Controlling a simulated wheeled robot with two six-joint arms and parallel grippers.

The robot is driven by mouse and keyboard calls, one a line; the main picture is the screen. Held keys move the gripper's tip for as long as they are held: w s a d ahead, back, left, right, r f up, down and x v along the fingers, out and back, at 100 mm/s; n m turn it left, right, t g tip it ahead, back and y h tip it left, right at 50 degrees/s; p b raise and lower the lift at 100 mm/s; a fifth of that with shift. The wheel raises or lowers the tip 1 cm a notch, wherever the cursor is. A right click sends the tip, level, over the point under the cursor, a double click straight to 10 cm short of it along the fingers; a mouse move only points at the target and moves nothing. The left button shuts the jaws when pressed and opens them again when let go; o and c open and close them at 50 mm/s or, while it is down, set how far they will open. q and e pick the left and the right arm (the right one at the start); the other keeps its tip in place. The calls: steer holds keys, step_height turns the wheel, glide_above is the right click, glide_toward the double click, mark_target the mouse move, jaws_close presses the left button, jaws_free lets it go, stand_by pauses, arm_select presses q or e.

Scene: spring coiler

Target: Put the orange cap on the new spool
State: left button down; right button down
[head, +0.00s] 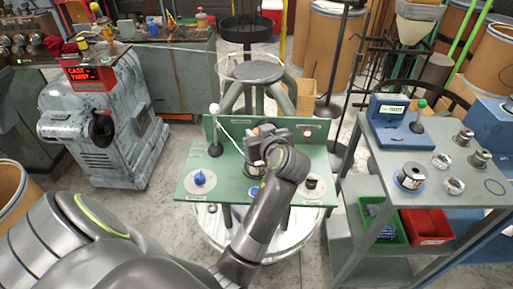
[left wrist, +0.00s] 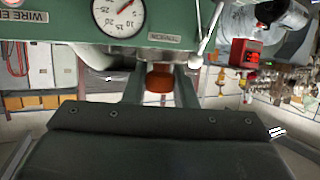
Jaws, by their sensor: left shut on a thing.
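My left gripper (left wrist: 160,88) is shut on the orange cap (left wrist: 159,82), which shows between its two fingers in the left wrist view. In the head view the left gripper (head: 267,138) is over the middle of the green bench machine (head: 229,185). My wrist covers much of what is below it there. A pale, dark-topped spool-like part (head: 252,168) shows partly beside the gripper. Another spool with a blue flange (head: 410,177) stands on the grey cart. I cannot tell which spool is the new one. My right gripper is not in view.
The green machine carries a blue knob (head: 200,178), a black knob (head: 311,182) and an upright lever (head: 215,146). The grey cart (head: 385,150) at right holds a blue gauge box (head: 389,108), metal parts, and green and red bins (head: 427,226). A stool (head: 258,72) stands behind.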

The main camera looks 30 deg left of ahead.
arm_select(q)
step_height(320, 180, down, 4)
steer(key=shift+f, duration=0.25)
steer(key=shift+f+b, duration=0.35)
steer(key=shift+f, duration=0.25)
steer(key=c, duration=1.2)
jaws_free()
steer(key=shift+s, duration=0.1)
steer(key=shift+r, duration=0.1)
